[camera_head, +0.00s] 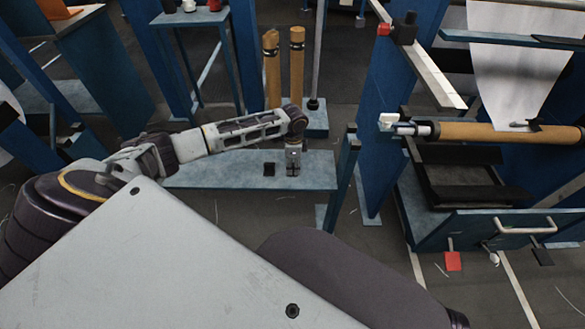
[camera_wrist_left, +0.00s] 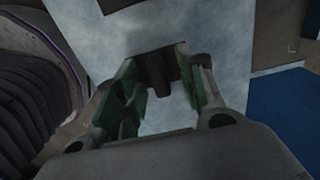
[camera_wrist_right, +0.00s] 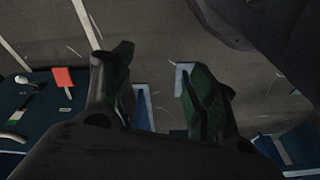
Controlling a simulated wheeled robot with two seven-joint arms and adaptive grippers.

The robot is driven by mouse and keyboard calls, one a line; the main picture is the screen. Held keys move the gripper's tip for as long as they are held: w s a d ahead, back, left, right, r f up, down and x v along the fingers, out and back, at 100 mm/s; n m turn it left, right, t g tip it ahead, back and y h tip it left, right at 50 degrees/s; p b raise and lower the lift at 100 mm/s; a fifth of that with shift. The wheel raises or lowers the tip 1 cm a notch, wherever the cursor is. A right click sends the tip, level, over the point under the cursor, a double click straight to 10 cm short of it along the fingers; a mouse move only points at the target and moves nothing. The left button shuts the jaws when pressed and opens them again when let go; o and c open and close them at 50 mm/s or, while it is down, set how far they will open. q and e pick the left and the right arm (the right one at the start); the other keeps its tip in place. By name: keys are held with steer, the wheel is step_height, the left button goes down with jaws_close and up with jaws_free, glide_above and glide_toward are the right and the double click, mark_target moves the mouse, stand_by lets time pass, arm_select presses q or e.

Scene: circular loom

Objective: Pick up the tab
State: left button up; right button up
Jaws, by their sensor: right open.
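A small dark tab (camera_wrist_left: 160,72) with an upright stub stands on the pale blue bench top in the left wrist view. My left gripper (camera_wrist_left: 158,62) points down at it, its fingers apart on either side of the stub; whether they touch it is unclear. In the head view my left gripper (camera_head: 293,172) is low over the bench and mostly hides this tab. A second small black piece (camera_head: 269,169) lies on the bench just left of the gripper. My right gripper (camera_wrist_right: 152,78) is open and empty above the floor; the head view hides it.
The bench (camera_head: 225,174) has bare room to the left. Two brown rolls (camera_head: 297,65) stand behind it. A blue machine frame with a brown roller (camera_head: 500,133) stands at the right. A red tag (camera_head: 453,261) hangs low there, also in the right wrist view (camera_wrist_right: 63,77).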

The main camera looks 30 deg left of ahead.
mark_target(293, 164)
arm_select(q)
steer(key=c, duration=0.9)
steer(key=shift+o, duration=0.2)
steer(key=shift+r, duration=0.45)
step_height(293, 164, up, 8)
steer(key=p, duration=0.2)
steer(key=shift+f+p, duration=0.15)
steer(key=shift+p, duration=0.25)
steer(key=shift+r, duration=0.75)
arm_select(e)
steer(key=shift+g+h, duration=0.3)
steer(key=shift+g, duration=0.1)
steer(key=f, duration=0.3)
steer(key=s+d+f, duration=0.1)
steer(key=shift+s+f, duration=0.1)
steer(key=shift+f, duration=0.1)
steer(key=shift+w+r, duration=0.2)
steer(key=shift+w, duration=0.05)
